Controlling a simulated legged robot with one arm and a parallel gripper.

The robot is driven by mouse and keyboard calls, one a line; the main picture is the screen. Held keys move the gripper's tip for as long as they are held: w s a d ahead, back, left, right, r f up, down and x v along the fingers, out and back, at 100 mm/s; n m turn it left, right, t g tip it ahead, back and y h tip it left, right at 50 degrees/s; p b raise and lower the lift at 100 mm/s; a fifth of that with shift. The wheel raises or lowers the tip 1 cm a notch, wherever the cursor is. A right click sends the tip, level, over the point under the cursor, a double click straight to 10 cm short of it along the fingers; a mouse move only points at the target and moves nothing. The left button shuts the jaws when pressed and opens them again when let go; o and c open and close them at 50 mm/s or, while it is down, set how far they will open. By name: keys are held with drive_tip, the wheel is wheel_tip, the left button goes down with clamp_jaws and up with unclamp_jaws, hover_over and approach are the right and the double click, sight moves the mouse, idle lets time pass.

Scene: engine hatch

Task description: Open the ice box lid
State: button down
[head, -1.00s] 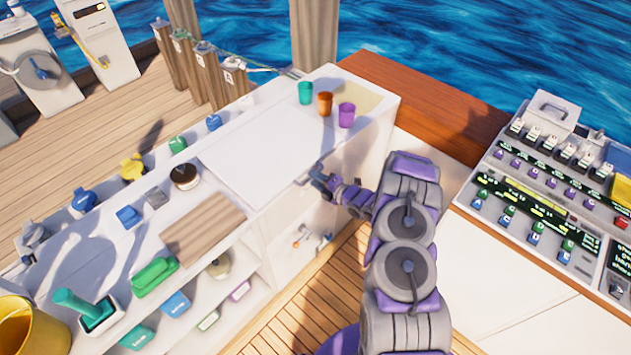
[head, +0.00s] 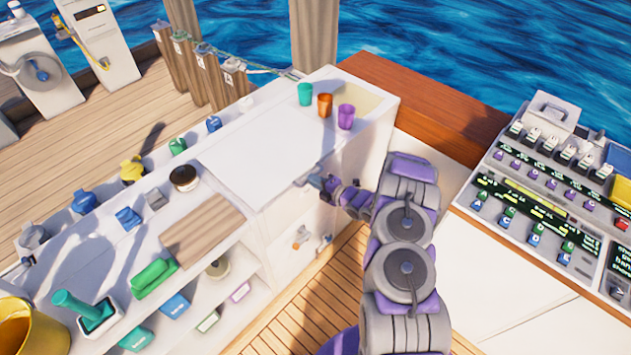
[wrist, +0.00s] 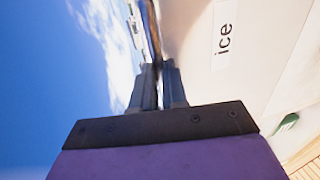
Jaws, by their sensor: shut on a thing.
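The ice box lid (head: 255,150) is a broad white panel lying flat, or nearly flat, in the white counter top. My gripper (head: 317,182) is at the lid's front edge, near its right corner. In the wrist view my gripper (wrist: 158,72) has its two dark fingers close together on a thin edge that runs away between them. That edge appears to be the lid's, though the contact itself is partly hidden. The ice box front (wrist: 235,75) carries an "ice" label beside the fingers.
A control console (head: 545,190) stands at the right. Wooden deck lies below.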

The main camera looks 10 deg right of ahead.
drive_tip(key=shift+d+r, duration=0.1)
drive_tip(key=shift+d, duration=0.2)
